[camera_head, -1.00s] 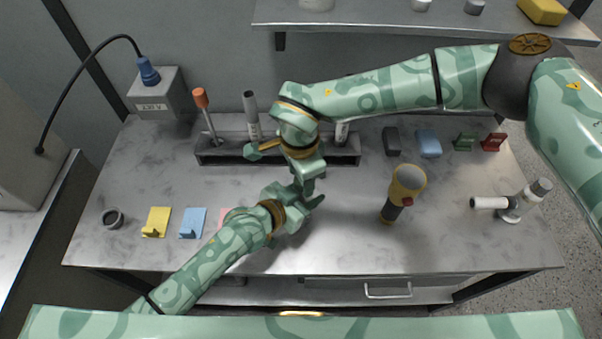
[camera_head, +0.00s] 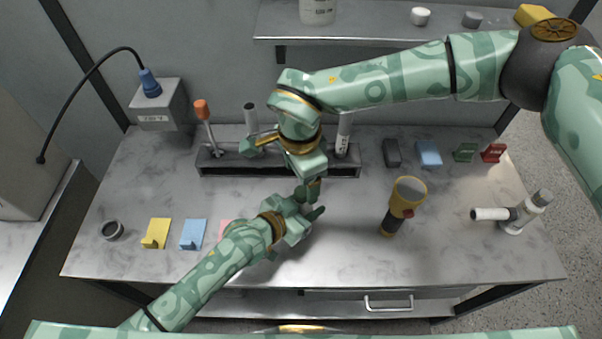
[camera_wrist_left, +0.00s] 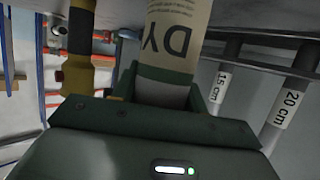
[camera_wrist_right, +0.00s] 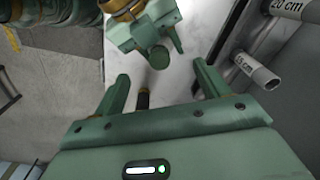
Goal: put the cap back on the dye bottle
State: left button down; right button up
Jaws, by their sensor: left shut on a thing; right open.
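My left gripper (camera_head: 308,215) is shut on the dye bottle, low over the middle of the table. In the left wrist view the dye bottle (camera_wrist_left: 178,40) has a cream label reading "DY", a dark green band and a pale grey part between the fingers (camera_wrist_left: 160,85). My right gripper (camera_head: 312,188) is open and empty, just above and behind the left one. In the right wrist view its fingers (camera_wrist_right: 165,90) are apart, and a round dark green end (camera_wrist_right: 158,57) shows at the left gripper. I cannot tell whether that end is the cap.
A yellow-black flashlight (camera_head: 402,205) stands to the right. The tube rack (camera_head: 278,170) is behind the grippers. Colored hooks (camera_head: 155,233) and a dark ring (camera_head: 112,230) lie left. A white-grey tool (camera_head: 515,213) is far right. The front right table is clear.

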notch_tip(320, 180, up, 12)
dwell(0.6)
jog(key=shift+s+a, duration=0.1)
pick_arm(q)
jog(key=c, duration=0.7)
grip_release()
jog(key=p+v, duration=0.2)
jog(key=v, duration=1.4)
jog(key=shift+s+a+r+p, duration=0.1)
jog(key=shift+r+p, duration=0.05)
jog(key=shift+p, duration=0.15)
pick_arm(e)
notch_tip(320, 180, up, 3)
jog(key=shift+f, duration=0.1)
